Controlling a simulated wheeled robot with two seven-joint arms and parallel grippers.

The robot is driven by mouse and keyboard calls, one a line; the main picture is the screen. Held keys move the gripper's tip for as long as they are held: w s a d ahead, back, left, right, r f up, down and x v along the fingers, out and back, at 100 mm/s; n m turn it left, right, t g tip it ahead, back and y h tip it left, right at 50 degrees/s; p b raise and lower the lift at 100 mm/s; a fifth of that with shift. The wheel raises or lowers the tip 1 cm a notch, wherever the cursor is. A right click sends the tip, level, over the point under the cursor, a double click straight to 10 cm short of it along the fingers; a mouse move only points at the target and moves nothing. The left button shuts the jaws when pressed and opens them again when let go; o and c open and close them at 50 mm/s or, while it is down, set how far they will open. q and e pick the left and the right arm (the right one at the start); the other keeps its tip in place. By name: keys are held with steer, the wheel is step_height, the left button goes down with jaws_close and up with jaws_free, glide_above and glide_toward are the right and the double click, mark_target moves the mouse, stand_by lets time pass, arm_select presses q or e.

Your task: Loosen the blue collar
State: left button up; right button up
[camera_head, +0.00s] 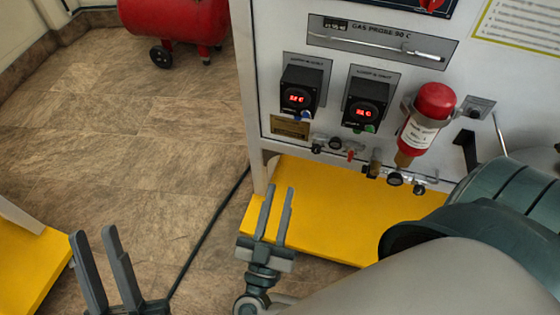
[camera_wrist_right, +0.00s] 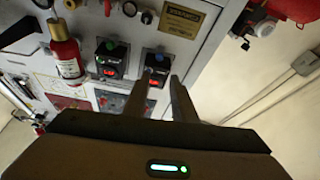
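A small blue collar (camera_head: 305,115) shows at the lower edge of the left black controller (camera_head: 300,92) on the white panel. In the right wrist view that controller (camera_wrist_right: 157,68) appears turned over, with the blue part (camera_wrist_right: 160,49) at its upper edge. My right gripper (camera_head: 279,189) is open and empty, below and a little left of the controller, apart from it. Its two fingers (camera_wrist_right: 160,76) overlap the controller in the right wrist view. My left gripper (camera_head: 94,233) is open and empty over the floor at the lower left.
A second controller (camera_head: 366,103) with a green collar sits to the right. A red cylinder (camera_head: 426,122) and several small valves (camera_head: 395,179) are mounted nearby. A yellow base (camera_head: 345,203) juts out below.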

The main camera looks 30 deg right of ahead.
steer(key=w+a+f+n+y, duration=0.4)
steer(key=w+f+n+y, duration=0.3)
steer(key=y, duration=0.3)
steer(key=s+a+r+n+t+y, duration=0.1)
steer(key=a+r+n+y, duration=0.3)
steer(key=a+y, duration=0.65)
steer(key=s+a+r+n+t+y, duration=0.1)
steer(key=s+r+n+t+y, duration=0.15)
steer(key=r, duration=0.25)
steer(key=s+a+r+n+t+y, duration=0.1)
steer(key=r+y, duration=0.2)
steer(key=r, duration=0.3)
steer(key=s+d+r+m+t, duration=0.1)
steer(key=s+d+r+t, duration=0.2)
steer(key=r, duration=0.3)
steer(key=s+d+r+m+t, duration=0.2)
steer(key=s+d+r+t, duration=0.1)
steer(key=r, duration=0.3)
steer(key=shift+d+r+h, duration=0.15)
steer(key=shift+d+h, duration=0.15)
steer(key=shift+h, duration=0.1)
steer(key=shift+o, duration=0.9)
steer(key=shift+a+m, duration=0.1)
steer(key=shift+m, duration=0.15)
